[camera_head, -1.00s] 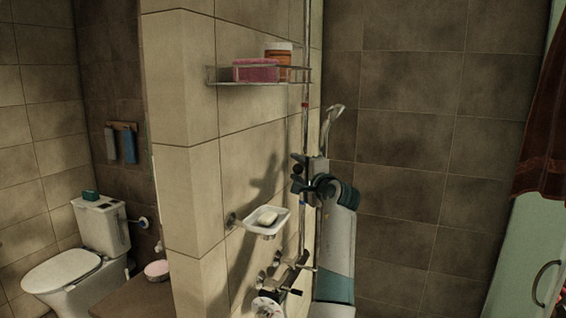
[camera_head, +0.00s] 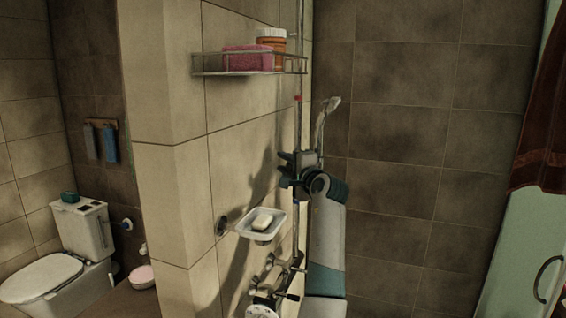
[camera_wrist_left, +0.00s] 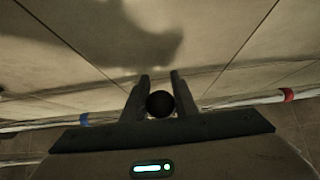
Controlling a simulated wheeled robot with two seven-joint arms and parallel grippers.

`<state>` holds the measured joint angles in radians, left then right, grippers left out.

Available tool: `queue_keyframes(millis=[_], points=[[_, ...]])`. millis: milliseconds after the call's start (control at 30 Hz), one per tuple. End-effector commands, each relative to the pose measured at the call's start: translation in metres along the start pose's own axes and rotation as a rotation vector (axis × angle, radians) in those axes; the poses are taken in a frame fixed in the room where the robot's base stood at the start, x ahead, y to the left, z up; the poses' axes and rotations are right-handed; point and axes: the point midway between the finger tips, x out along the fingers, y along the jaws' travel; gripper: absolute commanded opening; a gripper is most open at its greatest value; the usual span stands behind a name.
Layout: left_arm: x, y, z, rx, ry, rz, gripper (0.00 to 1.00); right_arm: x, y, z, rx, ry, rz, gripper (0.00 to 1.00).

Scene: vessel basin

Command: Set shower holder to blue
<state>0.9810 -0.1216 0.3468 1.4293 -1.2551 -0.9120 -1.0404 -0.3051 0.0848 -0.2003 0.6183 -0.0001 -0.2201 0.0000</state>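The vertical shower rail (camera_head: 299,125) stands along the tiled wall in the head view. A red band (camera_head: 299,98) marks it above my gripper. The shower head (camera_head: 330,105) sits at the holder, which my gripper mostly hides. In the left wrist view, my left gripper (camera_wrist_left: 159,78) has its fingers close on both sides of a dark round knob (camera_wrist_left: 160,104) and looks shut on it. A blue band (camera_wrist_left: 84,119) lies left of the knob and the red band (camera_wrist_left: 287,95) right of it. The knob is between the bands. My left gripper also shows in the head view (camera_head: 288,168). My right gripper is out of view.
A soap dish (camera_head: 262,224) and shower taps (camera_head: 268,282) are on the wall below my gripper. A wire shelf (camera_head: 250,72) with a pink block and an orange jar is above. A toilet (camera_head: 75,250) stands left, a dark red curtain (camera_head: 545,130) right.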

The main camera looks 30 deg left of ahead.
Motion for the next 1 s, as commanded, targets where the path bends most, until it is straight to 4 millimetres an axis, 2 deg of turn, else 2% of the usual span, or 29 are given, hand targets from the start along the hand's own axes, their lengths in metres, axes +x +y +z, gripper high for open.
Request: queue_keyframes(millis=[267,467,667,1000], points=[[0.0,-0.004,-0.003,-0.004,0.007,-0.009,0.0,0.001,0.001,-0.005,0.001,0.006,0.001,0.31],[0.001,0.008,-0.004,-0.003,0.008,-0.008,0.0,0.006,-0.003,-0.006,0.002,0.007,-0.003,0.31],[0.001,0.035,-0.005,0.001,0.008,-0.002,0.0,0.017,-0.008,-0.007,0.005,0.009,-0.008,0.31],[0.002,0.097,-0.005,0.004,0.008,0.001,0.0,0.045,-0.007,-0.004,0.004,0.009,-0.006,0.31]])
